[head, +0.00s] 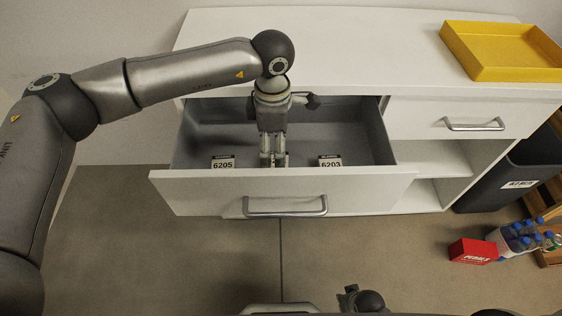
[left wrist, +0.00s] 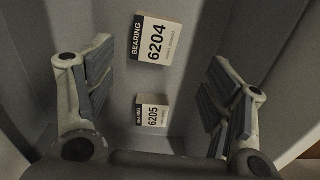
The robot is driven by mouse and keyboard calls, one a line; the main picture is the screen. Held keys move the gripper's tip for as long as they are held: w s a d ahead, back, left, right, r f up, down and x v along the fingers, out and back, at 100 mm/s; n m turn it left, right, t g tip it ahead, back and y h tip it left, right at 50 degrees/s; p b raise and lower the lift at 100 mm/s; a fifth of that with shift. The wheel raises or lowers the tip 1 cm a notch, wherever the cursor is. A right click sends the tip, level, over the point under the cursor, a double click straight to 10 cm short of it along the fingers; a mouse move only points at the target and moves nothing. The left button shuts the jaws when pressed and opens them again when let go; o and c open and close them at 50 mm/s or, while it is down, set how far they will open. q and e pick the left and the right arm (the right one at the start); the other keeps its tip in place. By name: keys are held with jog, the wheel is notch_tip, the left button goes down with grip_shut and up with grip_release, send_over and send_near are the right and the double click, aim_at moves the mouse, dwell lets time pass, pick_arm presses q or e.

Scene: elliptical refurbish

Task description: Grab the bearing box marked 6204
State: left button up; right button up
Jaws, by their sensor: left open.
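The bearing box marked 6204 (left wrist: 155,40) is a small white box with a black BEARING strip. In the left wrist view it lies in the upper middle, between my open fingers and toward their tips. My left gripper (head: 274,160) points down into the open drawer (head: 340,182) and is open and empty. The box marked 6205 (head: 222,161) is left of the gripper. It also shows below the 6204 box in the left wrist view (left wrist: 152,112). The box marked 6203 (head: 330,161) is right of the gripper. My right gripper is not visible.
The white cabinet top (head: 340,45) is above, with a yellow tray (head: 500,65) at right. A red box (head: 472,250), bottles (head: 522,238) and a dark bin (head: 510,175) stand at lower right.

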pick_arm(q)
jog(key=f, duration=0.7)
jog(key=shift+w+d+f, duration=0.3)
jog(key=shift+w+f, duration=0.05)
jog(key=shift+r, duration=0.1)
jog(key=c, duration=1.2)
